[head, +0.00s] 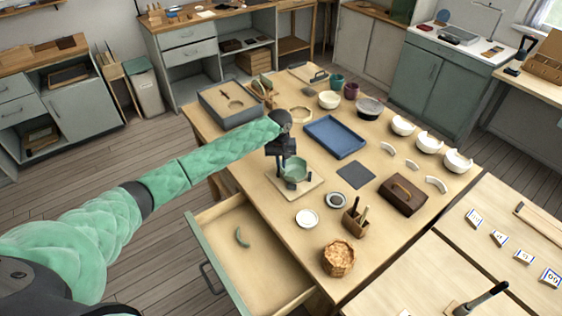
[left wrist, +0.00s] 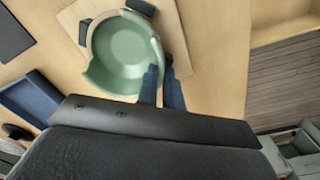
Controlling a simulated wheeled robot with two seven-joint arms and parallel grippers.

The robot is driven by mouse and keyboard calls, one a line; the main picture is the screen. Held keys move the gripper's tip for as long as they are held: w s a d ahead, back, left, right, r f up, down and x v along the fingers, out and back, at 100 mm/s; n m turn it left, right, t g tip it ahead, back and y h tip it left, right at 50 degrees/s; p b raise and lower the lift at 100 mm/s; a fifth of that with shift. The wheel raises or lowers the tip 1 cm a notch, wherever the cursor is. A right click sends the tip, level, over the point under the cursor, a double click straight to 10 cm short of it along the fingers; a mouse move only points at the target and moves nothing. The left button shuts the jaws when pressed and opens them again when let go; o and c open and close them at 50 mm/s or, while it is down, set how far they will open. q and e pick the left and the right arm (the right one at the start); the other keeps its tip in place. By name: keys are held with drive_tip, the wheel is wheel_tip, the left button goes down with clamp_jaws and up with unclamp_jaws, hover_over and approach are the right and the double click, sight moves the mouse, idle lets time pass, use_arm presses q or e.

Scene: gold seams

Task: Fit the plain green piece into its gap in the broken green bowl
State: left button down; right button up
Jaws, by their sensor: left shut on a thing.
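The broken green bowl (head: 294,171) stands on a pale board (head: 306,187) on the table, and its open inside shows in the left wrist view (left wrist: 122,52). Dark pads touch its rim. A stretch of its rim at the lower left is low and broken. My left gripper (head: 287,166) is at the bowl; its fingers (left wrist: 160,76) are shut on a green piece (left wrist: 158,56) at the bowl's rim. The fingers partly hide this piece, so I cannot tell how closely it sits. Another curved green piece (head: 242,237) lies in the open drawer. My right gripper is out of view.
The open drawer (head: 262,277) juts out at the table's front left. A blue tray (head: 335,137), a dark mat (head: 356,175), a white dish (head: 307,218), a tool holder (head: 355,222) and a basket (head: 338,259) surround the board. White broken bowls (head: 428,142) stand at the right.

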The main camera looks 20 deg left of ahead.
use_arm(q)
drive_tip(key=shift+p, duration=1)
idle(1.0)
drive_tip(key=shift+f+p, duration=0.35)
drive_tip(key=shift+p, duration=0.05)
idle(0.7)
drive_tip(key=shift+r+p, duration=0.1)
drive_tip(key=shift+p, duration=1.25)
idle(1.3)
drive_tip(key=shift+f, duration=0.2)
idle(0.6)
drive_tip(key=shift+f, duration=0.2)
idle(0.8)
drive_tip(key=c, duration=1.5)
unclamp_jaws()
